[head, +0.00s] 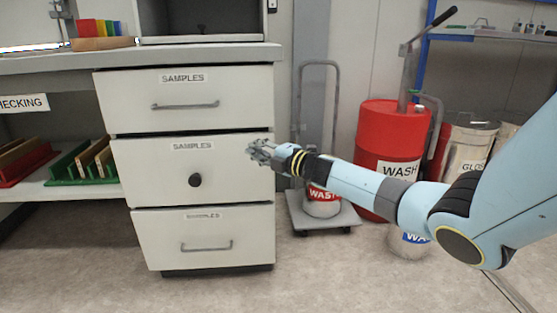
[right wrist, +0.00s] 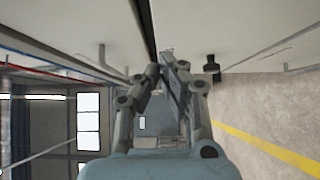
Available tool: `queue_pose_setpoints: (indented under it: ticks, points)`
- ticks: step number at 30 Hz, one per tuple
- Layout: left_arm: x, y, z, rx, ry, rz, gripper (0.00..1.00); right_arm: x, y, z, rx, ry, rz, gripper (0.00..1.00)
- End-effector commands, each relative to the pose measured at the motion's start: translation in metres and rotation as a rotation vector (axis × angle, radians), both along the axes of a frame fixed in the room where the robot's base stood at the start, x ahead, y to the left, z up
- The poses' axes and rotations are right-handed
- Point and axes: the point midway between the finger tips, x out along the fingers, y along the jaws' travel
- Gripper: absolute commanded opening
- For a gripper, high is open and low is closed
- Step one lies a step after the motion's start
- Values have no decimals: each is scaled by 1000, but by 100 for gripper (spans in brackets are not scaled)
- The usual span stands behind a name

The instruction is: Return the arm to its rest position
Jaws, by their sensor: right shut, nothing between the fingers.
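My right arm (head: 340,178) reaches in from the right in the head view. Its gripper (head: 254,150) shows in front of the right end of the middle drawer (head: 150,172), which is labelled "SAMPLES" and has a round black knob (head: 195,180). The gripper is to the right of the knob and apart from it. In the right wrist view the fingers (right wrist: 167,72) are drawn together with nothing between them. That view also shows the pale drawer fronts close by, with a dark gap between them, and the black knob (right wrist: 212,66). My left gripper is not in view.
The top drawer (head: 215,90) and bottom drawer (head: 165,245) have bar handles. A wheeled cart (head: 297,215) with a "WASH" can (head: 322,208) stands behind my forearm. A red "WASH" drum (head: 380,135) stands at the right. The floor in front is clear.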

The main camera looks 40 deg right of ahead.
Motion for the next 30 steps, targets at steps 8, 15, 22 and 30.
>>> queue_pose_setpoints:
  ticks: [8, 15, 22, 30]
  points:
    - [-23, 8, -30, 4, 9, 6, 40, -53, -10, 0, 0, 4, 2, 0]
    - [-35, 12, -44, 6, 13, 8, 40, -76, -14, -2, 1, 3, 1, 0]
    - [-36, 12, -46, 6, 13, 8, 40, -78, -14, -3, 2, 5, 1, 0]
    - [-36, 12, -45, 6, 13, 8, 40, -144, 19, -91, 90, 151, -10, 0]
